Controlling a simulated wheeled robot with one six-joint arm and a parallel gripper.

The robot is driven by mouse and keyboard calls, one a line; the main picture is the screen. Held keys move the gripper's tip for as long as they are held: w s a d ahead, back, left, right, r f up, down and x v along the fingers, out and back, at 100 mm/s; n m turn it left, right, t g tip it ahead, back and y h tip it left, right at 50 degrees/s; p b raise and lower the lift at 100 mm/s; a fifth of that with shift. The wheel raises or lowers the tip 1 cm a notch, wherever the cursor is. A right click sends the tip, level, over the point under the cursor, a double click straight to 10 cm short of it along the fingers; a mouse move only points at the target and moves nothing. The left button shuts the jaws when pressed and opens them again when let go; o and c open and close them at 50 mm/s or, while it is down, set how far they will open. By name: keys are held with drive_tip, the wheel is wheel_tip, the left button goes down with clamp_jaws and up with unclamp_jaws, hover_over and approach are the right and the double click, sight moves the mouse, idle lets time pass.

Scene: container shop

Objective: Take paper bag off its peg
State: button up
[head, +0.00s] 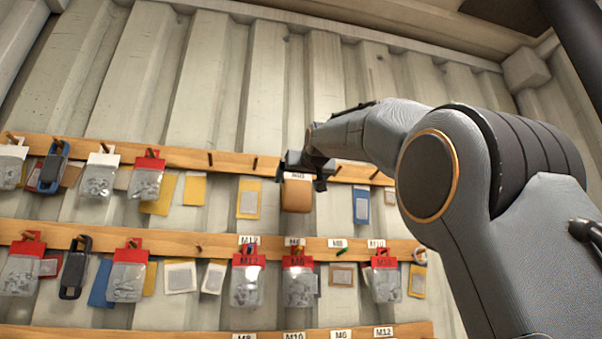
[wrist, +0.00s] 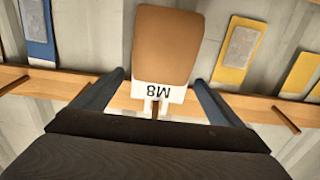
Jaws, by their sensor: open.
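The brown paper bag (head: 296,196) hangs on the upper wooden rail, with a white header marked M8. In the wrist view the bag (wrist: 165,45) appears upside down, its header at the wooden peg (wrist: 155,106). My gripper (head: 300,181) is at the top of the bag in the head view and partly covers its header. In the wrist view my gripper (wrist: 158,78) is open, with one finger on each side of the bag's header and visible gaps to both. Nothing is held.
A yellow card (head: 249,199) hangs left of the bag and a blue one (head: 361,206) to its right. Bare pegs stand on either side. Below, red-topped clear bags (head: 298,285) hang on the lower rail (head: 180,243). A corrugated wall (head: 210,80) is behind.

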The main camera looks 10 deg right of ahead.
drive_tip(key=c, duration=1.2)
drive_tip(key=shift+r+p, duration=0.3)
drive_tip(key=shift+p, duration=0.1)
drive_tip(key=shift+s+r+b, duration=0.15)
drive_tip(key=shift+s+b, duration=0.45)
drive_tip(key=shift+s, duration=0.55)
drive_tip(key=shift+s+r+b, duration=0.1)
drive_tip(key=shift+s+b, duration=0.45)
drive_tip(key=shift+s, duration=0.55)
drive_tip(key=shift+s, duration=0.1)
drive_tip(key=shift+s+b, duration=1.25)
drive_tip(key=shift+s, duration=1.15)
